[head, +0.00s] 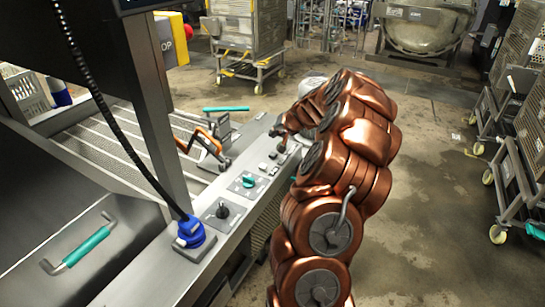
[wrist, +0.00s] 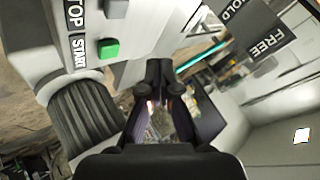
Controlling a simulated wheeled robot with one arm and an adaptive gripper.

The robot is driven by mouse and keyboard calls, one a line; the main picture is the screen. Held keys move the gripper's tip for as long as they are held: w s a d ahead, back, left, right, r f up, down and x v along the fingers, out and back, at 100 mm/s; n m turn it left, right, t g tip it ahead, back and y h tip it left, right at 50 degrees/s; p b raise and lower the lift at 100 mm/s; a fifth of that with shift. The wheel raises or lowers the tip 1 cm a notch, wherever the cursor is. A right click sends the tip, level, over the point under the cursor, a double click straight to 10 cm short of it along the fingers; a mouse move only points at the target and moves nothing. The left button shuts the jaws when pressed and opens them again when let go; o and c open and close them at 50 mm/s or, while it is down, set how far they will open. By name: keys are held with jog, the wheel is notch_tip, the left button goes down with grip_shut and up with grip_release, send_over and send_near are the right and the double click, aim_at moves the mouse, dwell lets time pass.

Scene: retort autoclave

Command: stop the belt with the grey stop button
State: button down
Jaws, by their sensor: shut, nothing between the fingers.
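The grey stop button (wrist: 116,8) shows at the top edge of the wrist view, partly cut off, beside a label cut to "TOP". A green button (wrist: 109,48) sits below it beside a "START" label. My black gripper (wrist: 160,72) is shut and empty in the middle of the wrist view. Its fingertips appear right of and below the stop button; I cannot tell how far above the panel they are. In the head view the control panel (head: 235,197) runs along the belt's side, and my arm hides part of its far end.
The panel carries a green knob (head: 248,181) and a black knob (head: 222,211). An orange-handled fixture (head: 205,137) stands beside the panel, left of my arm. A "HOLD/FREE" label (wrist: 252,28) shows in the wrist view. Wheeled racks (head: 520,150) stand right; open floor (head: 430,200) lies between.

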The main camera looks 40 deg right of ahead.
jog(key=b, duration=0.2)
send_over(274, 154)
notch_tip(274, 154, down, 5)
jog(key=shift+s+r, duration=0.15)
jog(key=shift+f+b, duration=0.6)
jog(key=shift+f, duration=0.15)
dwell(0.7)
jog(key=shift+f+b, duration=0.3)
jog(key=shift+b, duration=0.15)
jog(key=shift+f+b, duration=0.5)
dwell(0.7)
jog(key=shift+r, duration=0.1)
dwell(0.3)
jog(key=shift+r+p, duration=0.4)
jog(key=shift+r, duration=0.45)
